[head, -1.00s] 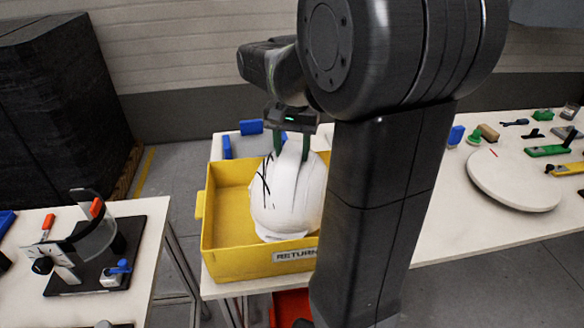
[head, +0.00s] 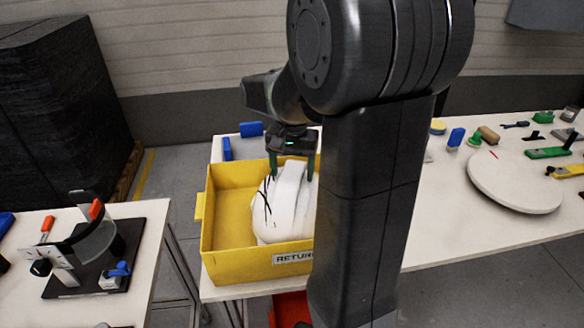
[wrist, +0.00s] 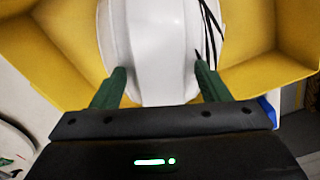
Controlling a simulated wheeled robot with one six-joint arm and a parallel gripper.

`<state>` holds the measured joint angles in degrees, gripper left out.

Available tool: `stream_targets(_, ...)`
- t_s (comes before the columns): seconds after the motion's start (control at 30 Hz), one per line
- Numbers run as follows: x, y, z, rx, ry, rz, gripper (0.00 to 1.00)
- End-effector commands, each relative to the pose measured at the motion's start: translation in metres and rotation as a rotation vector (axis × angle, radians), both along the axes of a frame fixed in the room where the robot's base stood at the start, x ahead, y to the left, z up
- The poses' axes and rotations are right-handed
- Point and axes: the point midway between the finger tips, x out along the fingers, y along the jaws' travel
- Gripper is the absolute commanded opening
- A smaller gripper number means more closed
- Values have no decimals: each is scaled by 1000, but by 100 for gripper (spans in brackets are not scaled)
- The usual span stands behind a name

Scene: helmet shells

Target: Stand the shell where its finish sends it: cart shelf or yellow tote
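The white helmet shell (head: 285,205) stands inside the yellow tote (head: 228,262), toward its right side. Dark, crack-like lines mark the shell's left side in the head view; they also show on the shell in the wrist view (wrist: 160,45), upper right. The tote's front label reads "RETURN", its end hidden by my arm. My gripper (head: 291,168) is over the shell with its green fingers spread wide, one on each side of the raised middle band. In the wrist view the fingers (wrist: 160,80) stand apart from that band. The cart shelf is not identifiable.
The tote stands on a white table (head: 455,235) with a round white disc (head: 515,180) and several small tools at right. Blue blocks (head: 251,129) lie behind the tote. A separate table at left holds a black-based fixture (head: 95,255). My arm hides the tote's right end.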

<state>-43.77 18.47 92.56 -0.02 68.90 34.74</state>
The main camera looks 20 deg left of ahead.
Motion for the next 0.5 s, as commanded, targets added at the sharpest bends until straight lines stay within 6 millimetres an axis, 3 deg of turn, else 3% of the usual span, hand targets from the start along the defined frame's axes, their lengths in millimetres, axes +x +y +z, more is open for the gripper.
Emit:
stream_targets(0.33, 0, 0, 7, 1, -2, 0, 68)
stream_targets(0.5, 1, 1, 35, 4, -4, 0, 68)
